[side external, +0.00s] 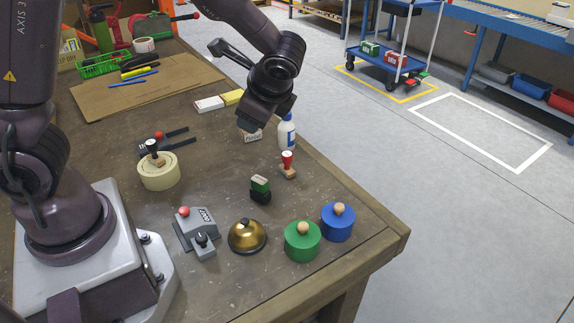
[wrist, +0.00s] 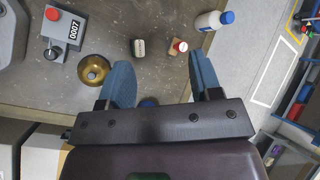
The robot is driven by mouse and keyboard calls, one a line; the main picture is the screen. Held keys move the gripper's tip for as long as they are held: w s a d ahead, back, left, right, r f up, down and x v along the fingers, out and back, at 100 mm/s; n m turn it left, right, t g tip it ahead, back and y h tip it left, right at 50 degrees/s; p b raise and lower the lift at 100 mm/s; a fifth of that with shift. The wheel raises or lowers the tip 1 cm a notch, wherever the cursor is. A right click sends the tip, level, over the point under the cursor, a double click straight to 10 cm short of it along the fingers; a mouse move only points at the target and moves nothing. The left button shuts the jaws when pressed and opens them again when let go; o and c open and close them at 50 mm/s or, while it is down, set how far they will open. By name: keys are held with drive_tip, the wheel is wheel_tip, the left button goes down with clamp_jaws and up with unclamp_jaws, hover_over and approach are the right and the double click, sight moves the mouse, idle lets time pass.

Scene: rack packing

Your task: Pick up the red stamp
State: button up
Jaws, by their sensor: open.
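The red stamp (side external: 287,160) stands upright on the workbench, with a red handle and a wooden base. In the wrist view, the red stamp (wrist: 180,46) shows from above, just beyond the fingertips and nearer the right finger. My gripper (wrist: 161,60) is open and empty, its two blue fingers wide apart. In the side view, my gripper (side external: 266,114) hangs above the bench, up and left of the stamp and apart from it.
A brass bell (side external: 247,236), a green pot (side external: 302,241) and a blue pot (side external: 338,221) stand towards the front. The bench edge (side external: 350,185) runs right of the stamp.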

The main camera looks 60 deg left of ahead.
drive_tip(key=w+d+f+m+t+y, duration=0.1)
drive_tip(key=w+f+m+y, duration=0.15)
drive_tip(key=f, duration=0.25)
drive_tip(key=w+f+m+y, duration=0.1)
drive_tip(key=w+f+m, duration=0.2)
drive_tip(key=f+m, duration=0.1)
drive_tip(key=m+t+y, duration=0.1)
drive_tip(key=m+t, duration=0.2)
drive_tip(key=m, duration=0.2)
approach(286, 157)
drive_tip(key=shift+w+f, duration=0.2)
drive_tip(key=shift+f, duration=0.35)
drive_tip(key=shift+w+a+f, duration=0.1)
drive_tip(key=shift+f, duration=0.15)
drive_tip(key=x, duration=1.2)
drive_tip(key=shift+w+a, duration=0.15)
drive_tip(key=shift+a, duration=0.15)
drive_tip(key=shift+r, duration=0.1)
drive_tip(key=c, duration=1)
